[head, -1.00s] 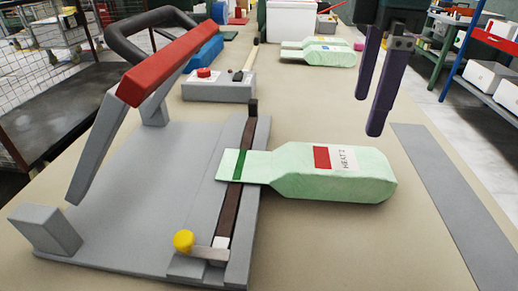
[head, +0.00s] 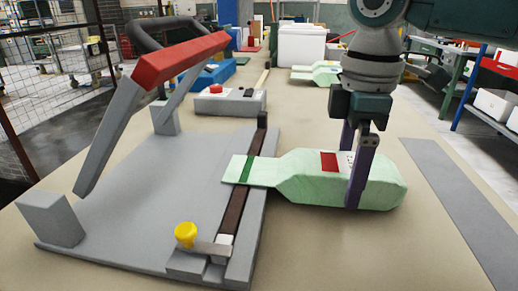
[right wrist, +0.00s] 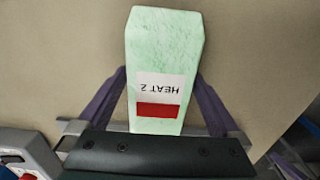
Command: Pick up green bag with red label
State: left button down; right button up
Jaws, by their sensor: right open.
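The green bag with a red label (head: 305,178) lies flat on the table, its thin sealed end resting across the dark strip of the grey press (head: 140,205). Its red label (head: 329,162) faces up. My right gripper (head: 353,180) is open over the bag's thick part, with the near finger in front of it and the other largely hidden. In the right wrist view the bag (right wrist: 165,45) lies between the two purple fingers, with "HEAT 2" and the red patch showing. My left gripper is not in view.
The press has a raised red-topped arm (head: 180,60) and a yellow knob (head: 185,233). A grey control box (head: 230,103) stands behind it. More green bags (head: 315,75) lie farther back. A grey strip (head: 465,200) lies on the right side of the table.

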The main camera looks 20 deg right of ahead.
jog(key=c, duration=1.2)
jog(key=shift+r, duration=0.1)
jog(key=shift+c, duration=0.2)
